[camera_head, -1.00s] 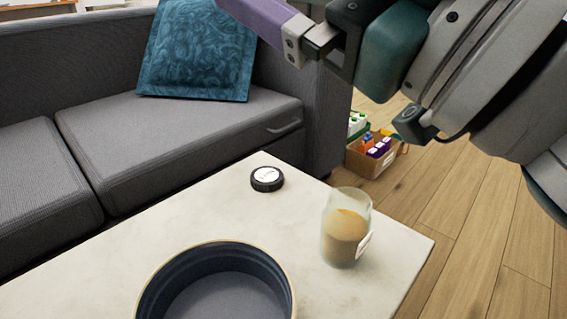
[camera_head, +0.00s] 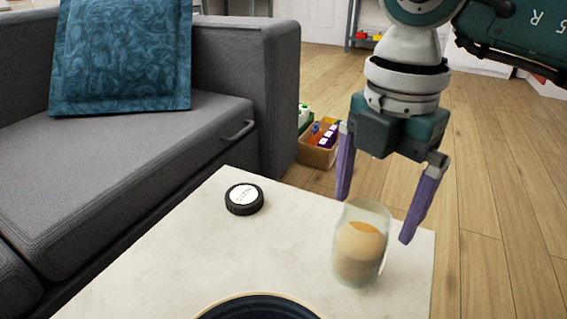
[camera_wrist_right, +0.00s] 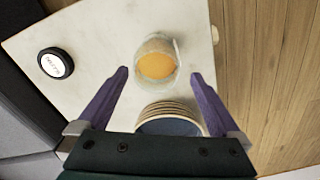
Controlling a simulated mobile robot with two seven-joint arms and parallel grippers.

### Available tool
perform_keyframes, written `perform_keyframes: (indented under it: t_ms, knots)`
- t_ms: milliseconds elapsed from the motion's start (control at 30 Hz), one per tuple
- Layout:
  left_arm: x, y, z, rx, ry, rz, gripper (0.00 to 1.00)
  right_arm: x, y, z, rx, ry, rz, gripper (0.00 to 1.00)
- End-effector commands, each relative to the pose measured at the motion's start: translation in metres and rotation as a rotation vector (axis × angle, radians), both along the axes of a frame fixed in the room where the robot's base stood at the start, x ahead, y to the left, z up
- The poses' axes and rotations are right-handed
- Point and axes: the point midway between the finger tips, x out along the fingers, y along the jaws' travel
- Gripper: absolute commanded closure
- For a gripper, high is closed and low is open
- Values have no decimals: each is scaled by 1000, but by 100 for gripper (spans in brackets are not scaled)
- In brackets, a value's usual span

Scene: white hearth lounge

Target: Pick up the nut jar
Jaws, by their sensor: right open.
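The nut jar (camera_head: 360,250) is a clear glass jar, partly filled with a tan-orange content, standing upright and without a lid on the pale table. My right gripper (camera_head: 375,215) is open, with purple fingers pointing down, above and beside the jar. In the right wrist view the jar (camera_wrist_right: 156,62) lies ahead of the two fingertips (camera_wrist_right: 160,75), roughly centred between them. A black lid (camera_head: 244,199) with a white label lies on the table to the left of the jar; it also shows in the right wrist view (camera_wrist_right: 55,64). My left gripper is out of view.
The dark bowl with a tan rim (camera_head: 262,299) stands on the table (camera_head: 180,265) near the front, close to the jar. A grey sofa (camera_head: 120,165) with a blue cushion (camera_head: 122,55) borders the table. A cardboard box of items (camera_head: 318,150) sits on the wooden floor.

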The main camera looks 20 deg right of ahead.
Motion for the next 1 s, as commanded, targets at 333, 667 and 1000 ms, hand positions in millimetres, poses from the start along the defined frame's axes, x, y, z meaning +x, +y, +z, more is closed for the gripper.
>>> perform_keyframes:
  t_ms: [333,667,1000]
  knots:
    - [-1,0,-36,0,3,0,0,3,0,-46,4,0,2,0]
    - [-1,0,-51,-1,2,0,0,4,0,-70,4,-2,4,0]
    - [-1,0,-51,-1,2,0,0,4,0,-69,5,-2,4,28]
